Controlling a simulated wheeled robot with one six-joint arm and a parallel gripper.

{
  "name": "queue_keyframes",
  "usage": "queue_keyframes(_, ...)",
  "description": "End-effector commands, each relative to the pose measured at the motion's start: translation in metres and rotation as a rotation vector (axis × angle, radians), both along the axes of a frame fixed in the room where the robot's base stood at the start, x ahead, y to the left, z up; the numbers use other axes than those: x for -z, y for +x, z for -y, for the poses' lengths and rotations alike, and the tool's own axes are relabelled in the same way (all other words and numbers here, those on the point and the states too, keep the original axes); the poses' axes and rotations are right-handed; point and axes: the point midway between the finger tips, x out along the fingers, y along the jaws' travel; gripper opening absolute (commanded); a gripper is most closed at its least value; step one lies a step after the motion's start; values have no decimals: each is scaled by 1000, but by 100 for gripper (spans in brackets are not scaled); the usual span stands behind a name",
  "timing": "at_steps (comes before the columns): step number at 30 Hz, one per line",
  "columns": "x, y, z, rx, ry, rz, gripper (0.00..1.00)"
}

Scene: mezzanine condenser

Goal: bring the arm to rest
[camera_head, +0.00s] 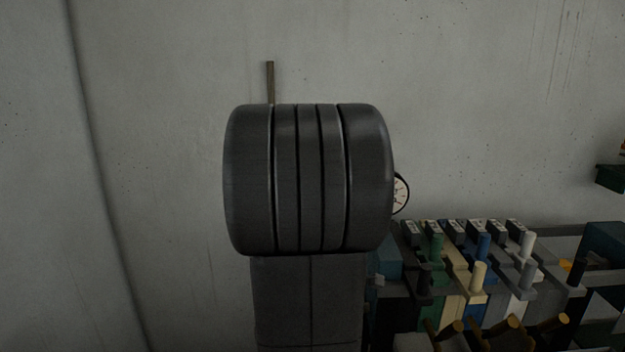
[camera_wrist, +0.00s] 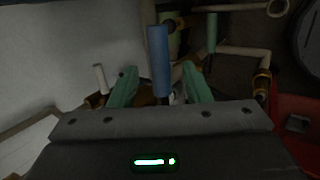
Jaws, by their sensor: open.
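My gripper (camera_wrist: 159,72) shows in the wrist view as two green fingers set apart, with nothing clamped between them. A blue cylindrical handle (camera_wrist: 158,55) shows in the gap between the fingers; how far beyond them it lies, I cannot tell. In the head view my own dark arm link fills the middle of the picture, and my gripper is not visible there.
A round gauge (camera_head: 401,194) is partly hidden by my arm. Pipes (camera_wrist: 240,52) run near the gripper. Bare wall (camera_head: 160,150) fills the left.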

Motion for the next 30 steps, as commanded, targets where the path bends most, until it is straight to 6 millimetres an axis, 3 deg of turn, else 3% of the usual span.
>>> queue_keyframes(1,12,4,2,3,1,-4,44)
queue_keyframes(9,55,32,7,1,-3,-2,44)
queue_keyframes(19,33,31,5,-1,-162,3,44)
queue_keyframes(30,26,31,5,0,-213,0,44)
